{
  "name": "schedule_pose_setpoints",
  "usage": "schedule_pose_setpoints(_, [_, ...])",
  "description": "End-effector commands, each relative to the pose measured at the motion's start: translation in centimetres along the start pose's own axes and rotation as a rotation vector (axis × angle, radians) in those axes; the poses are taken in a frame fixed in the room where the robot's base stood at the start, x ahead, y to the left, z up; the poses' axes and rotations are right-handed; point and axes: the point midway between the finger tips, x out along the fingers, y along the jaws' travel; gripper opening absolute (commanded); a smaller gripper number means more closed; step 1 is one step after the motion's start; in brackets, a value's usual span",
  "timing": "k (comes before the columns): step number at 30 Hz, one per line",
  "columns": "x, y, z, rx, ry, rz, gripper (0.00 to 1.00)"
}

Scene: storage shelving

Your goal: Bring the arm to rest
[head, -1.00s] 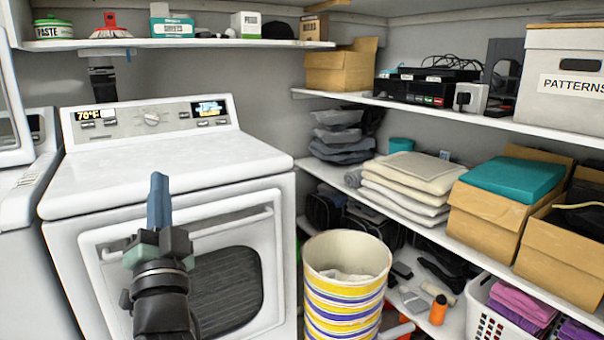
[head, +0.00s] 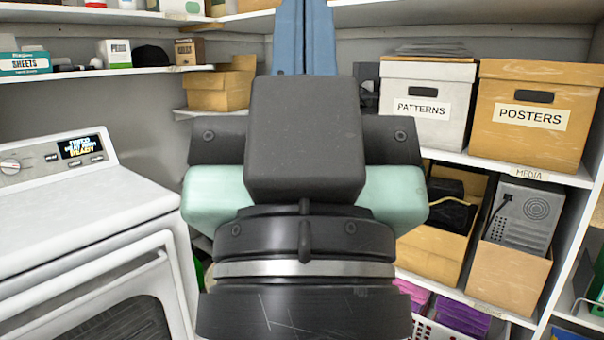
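My gripper (head: 305,30) stands large and upright in the middle of the head view, close to the camera. Its two blue fingers lie side by side with no clear gap, so it looks shut. No object shows between them. The fingertips run to the top edge of the picture. The dark wrist and pale green gripper body hide the middle of the shelving behind.
A white front-loading machine (head: 80,205) stands at the left. Shelves hold a cardboard box (head: 218,90), a white PATTERNS box (head: 428,132) and an orange POSTERS box (head: 535,85). Open boxes and a white basket (head: 430,330) are lower right.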

Motion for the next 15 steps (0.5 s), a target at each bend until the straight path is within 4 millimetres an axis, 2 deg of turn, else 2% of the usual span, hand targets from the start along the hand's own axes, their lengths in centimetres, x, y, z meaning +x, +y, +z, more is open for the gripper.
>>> schedule_pose_setpoints(1, [2.4, 0.0, -2.3, 0.001, 0.000, -0.001, 0.00])
schedule_pose_setpoints(9, [8.5, -0.1, -8.0, 0.004, 0.000, -0.003, 0.00])
schedule_pose_setpoints(15, [12.0, -0.1, -11.3, 0.004, 0.000, -0.004, 0.00])
